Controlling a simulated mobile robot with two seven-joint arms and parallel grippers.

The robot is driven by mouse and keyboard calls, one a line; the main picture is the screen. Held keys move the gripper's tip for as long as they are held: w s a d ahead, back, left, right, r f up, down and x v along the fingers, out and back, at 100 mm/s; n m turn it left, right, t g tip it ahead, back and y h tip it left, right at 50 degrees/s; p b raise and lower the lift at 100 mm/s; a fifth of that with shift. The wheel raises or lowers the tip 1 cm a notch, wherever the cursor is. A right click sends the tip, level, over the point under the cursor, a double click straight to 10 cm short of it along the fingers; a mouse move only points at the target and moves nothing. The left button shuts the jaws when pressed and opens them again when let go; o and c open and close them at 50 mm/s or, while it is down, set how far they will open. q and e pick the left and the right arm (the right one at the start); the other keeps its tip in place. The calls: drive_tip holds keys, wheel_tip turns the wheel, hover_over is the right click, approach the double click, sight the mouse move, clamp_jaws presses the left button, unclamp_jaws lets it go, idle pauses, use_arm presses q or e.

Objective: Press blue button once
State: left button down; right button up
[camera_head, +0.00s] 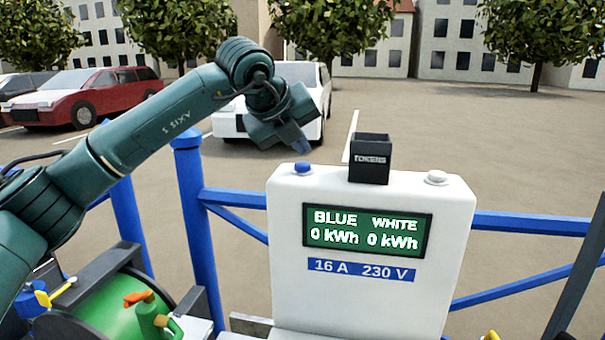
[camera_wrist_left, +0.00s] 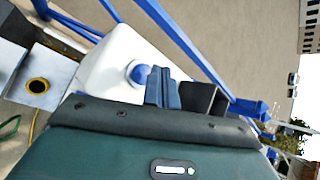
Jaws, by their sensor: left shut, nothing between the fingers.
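The blue button (camera_head: 303,168) sits on the top left of a white power pedestal (camera_head: 370,300). My left gripper (camera_head: 302,148) is shut and empty, with its fingertips just above the blue button in the head view; a small gap seems to show between them. In the left wrist view the blue button (camera_wrist_left: 139,74) shows beside the shut fingers (camera_wrist_left: 162,88). The pedestal's display (camera_head: 367,231) reads BLUE 0 kWh and WHITE 0 kWh. My right gripper is not in view.
A black box marked TOKENS (camera_head: 370,158) stands on the pedestal, right of the blue button. A white button (camera_head: 436,178) is at the top right. Blue railing (camera_head: 515,222) runs behind. A green reel (camera_head: 110,305) lies at the lower left.

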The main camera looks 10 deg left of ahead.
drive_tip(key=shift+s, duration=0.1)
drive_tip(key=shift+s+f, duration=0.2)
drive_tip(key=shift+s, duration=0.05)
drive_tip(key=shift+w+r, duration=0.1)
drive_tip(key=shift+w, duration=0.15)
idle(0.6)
use_arm(q)
drive_tip(key=shift+f, duration=0.1)
idle(0.7)
drive_tip(key=shift+f+b, duration=0.45)
drive_tip(key=shift+b, duration=0.15)
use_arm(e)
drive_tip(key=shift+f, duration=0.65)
use_arm(q)
drive_tip(key=shift+f, duration=0.1)
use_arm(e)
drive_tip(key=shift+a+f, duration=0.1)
